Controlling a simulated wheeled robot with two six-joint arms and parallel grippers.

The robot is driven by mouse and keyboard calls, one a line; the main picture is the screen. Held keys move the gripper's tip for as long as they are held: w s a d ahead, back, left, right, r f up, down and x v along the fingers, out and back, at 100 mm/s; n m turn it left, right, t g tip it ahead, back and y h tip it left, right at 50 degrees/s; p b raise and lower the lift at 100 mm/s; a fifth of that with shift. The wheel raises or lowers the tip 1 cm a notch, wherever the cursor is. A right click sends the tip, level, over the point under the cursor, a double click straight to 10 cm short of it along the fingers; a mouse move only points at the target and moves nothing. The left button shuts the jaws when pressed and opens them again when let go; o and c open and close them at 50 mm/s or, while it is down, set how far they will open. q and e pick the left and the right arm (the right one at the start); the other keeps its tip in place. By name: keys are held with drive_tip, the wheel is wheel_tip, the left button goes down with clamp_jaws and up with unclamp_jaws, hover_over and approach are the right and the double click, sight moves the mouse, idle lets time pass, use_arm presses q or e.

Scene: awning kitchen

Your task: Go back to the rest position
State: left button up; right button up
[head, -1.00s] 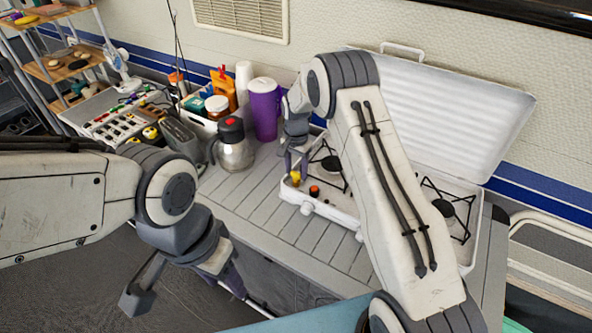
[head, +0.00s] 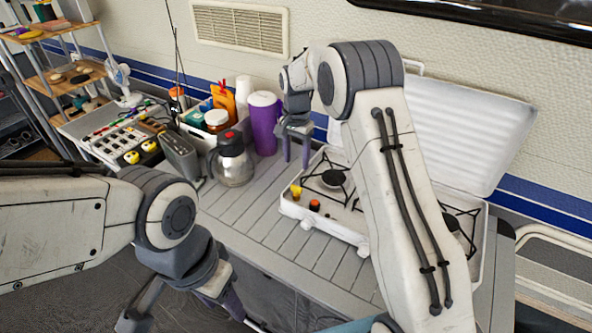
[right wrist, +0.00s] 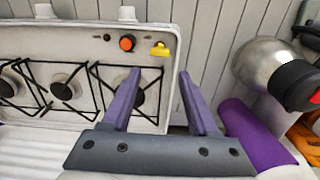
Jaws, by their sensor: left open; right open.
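My right gripper (head: 297,160) is open and empty. Its purple fingers hang above the counter, just behind the left end of the camp stove, right of the purple pitcher. In the right wrist view the fingers (right wrist: 159,80) are spread apart with nothing between them. My left gripper (head: 225,302) is low at the bottom left, in front of the counter's front edge. Its purple fingers are partly out of clear sight, and I see no object in them.
The white camp stove (head: 330,229) has its lid raised. A small yellow piece (head: 296,191) sits at its front left corner, near an orange-red knob (head: 314,205). A steel kettle (head: 234,165) and purple pitcher (head: 264,125) stand left. Bare counter (head: 250,215) lies in front.

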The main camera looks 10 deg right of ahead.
drive_tip(key=shift+r, duration=0.2)
idle(0.3)
drive_tip(key=s+a+r+n, duration=0.4)
drive_tip(key=s+a, duration=0.2)
drive_tip(key=s, duration=0.3)
drive_tip(key=s+a+r+n, duration=0.4)
drive_tip(key=s+a, duration=0.2)
drive_tip(key=s, duration=0.2)
drive_tip(key=s+f+n+y, duration=0.1)
drive_tip(key=s+n, duration=0.7)
drive_tip(key=s, duration=1.3)
drive_tip(key=shift+s+d+f+n, duration=0.2)
drive_tip(key=shift+s+d+n, duration=0.1)
